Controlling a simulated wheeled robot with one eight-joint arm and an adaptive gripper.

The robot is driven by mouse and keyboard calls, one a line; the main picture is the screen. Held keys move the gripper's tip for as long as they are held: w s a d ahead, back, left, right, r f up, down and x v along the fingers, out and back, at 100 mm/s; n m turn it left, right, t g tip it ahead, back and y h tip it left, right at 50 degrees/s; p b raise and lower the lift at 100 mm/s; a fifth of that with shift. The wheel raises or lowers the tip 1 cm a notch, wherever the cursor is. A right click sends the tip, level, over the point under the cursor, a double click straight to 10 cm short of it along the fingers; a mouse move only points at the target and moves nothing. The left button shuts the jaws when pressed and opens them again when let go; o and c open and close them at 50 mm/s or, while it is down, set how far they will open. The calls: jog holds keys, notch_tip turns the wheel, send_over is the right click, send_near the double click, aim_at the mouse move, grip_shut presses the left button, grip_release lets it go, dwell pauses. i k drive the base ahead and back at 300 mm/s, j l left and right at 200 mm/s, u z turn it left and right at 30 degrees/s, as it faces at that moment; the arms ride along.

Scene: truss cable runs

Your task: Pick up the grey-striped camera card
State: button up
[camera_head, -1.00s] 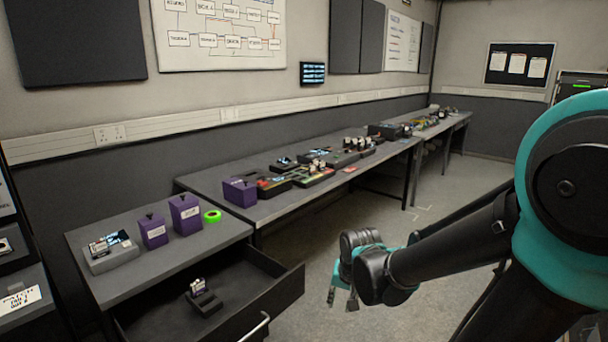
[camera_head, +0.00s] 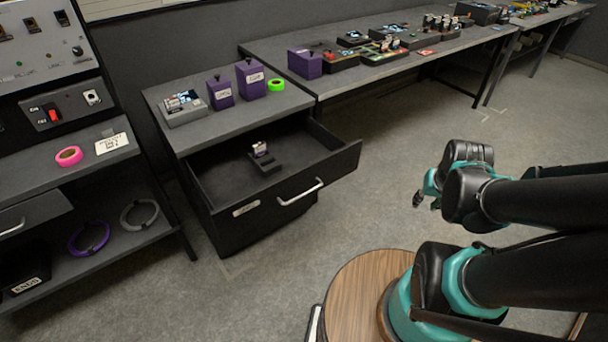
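A small card with a pale face (camera_head: 260,149) stands in a black holder (camera_head: 266,164) inside the open drawer (camera_head: 222,190). It is too small for me to tell whether it bears grey stripes. More small cards stand on the boxes along the long bench, their markings also too small to read. My gripper (camera_head: 426,202) hangs over the open floor, right of the drawer and well apart from it. Its two fingertips look spread, with nothing between them.
The grey desk (camera_head: 155,97) above the drawer holds a grey device (camera_head: 184,108), two purple boxes and green tape (camera_head: 276,84). A shelf unit at left holds pink tape (camera_head: 69,156) and cable coils. The drawer front (camera_head: 290,195) juts into the clear floor.

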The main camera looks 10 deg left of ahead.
aim_at(173, 105)
jog(key=i+u, duration=0.25)
jog(key=i, duration=0.15)
jog(key=j+u, duration=0.15)
jog(key=u, duration=0.3)
jog(key=j+u, duration=0.2)
jog(key=u, duration=0.3)
jog(key=j+u, duration=0.15)
jog(key=u, duration=0.3)
